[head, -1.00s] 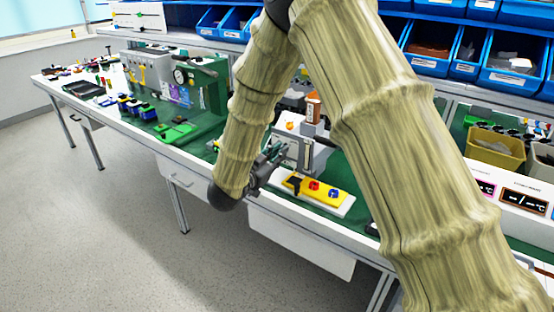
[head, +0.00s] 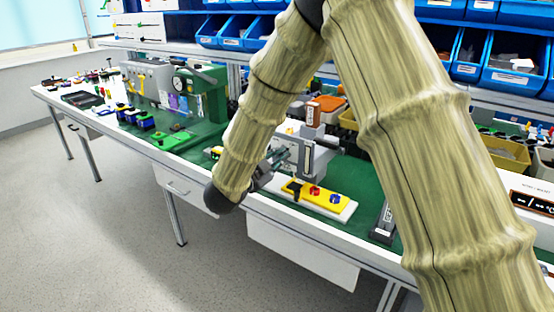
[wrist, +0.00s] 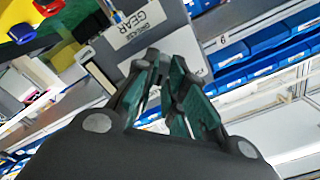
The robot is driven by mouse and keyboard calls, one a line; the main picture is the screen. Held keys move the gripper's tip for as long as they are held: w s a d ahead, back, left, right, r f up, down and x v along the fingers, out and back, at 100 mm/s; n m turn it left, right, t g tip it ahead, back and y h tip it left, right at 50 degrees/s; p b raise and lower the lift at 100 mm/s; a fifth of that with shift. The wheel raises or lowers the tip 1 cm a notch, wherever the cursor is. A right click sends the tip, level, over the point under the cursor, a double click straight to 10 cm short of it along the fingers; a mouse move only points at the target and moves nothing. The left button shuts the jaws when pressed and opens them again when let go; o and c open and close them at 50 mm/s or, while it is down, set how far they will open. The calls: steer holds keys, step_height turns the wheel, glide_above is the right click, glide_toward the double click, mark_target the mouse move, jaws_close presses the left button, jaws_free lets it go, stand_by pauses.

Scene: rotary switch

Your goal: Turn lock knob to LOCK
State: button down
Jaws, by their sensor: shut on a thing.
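My gripper (head: 280,161) is at the front face of a grey box (head: 311,156) on the bench. It shows in the wrist view (wrist: 165,62) with teal finger pads, the tips drawn close together at the lower edge of the grey box (wrist: 145,25). The fingers are shut on a small part there, which I take to be the lock knob; they hide most of it, so its pointing direction cannot be told. A white label (wrist: 138,22) on the box reads "GEAR" in its lower line.
A yellow control box (head: 323,194) with black, red and blue controls lies just in front of the grey box. A green press (head: 200,92) stands to the left. Blue bins (head: 513,66) line the shelf behind. Open floor lies in front of the bench.

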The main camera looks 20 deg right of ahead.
stand_by(0.3)
steer(key=c, duration=1.5)
jaws_free()
steer(key=shift+s+a, duration=0.1)
steer(key=v, duration=1.1)
steer(key=shift+s+a, duration=0.25)
steer(key=shift+a, duration=0.05)
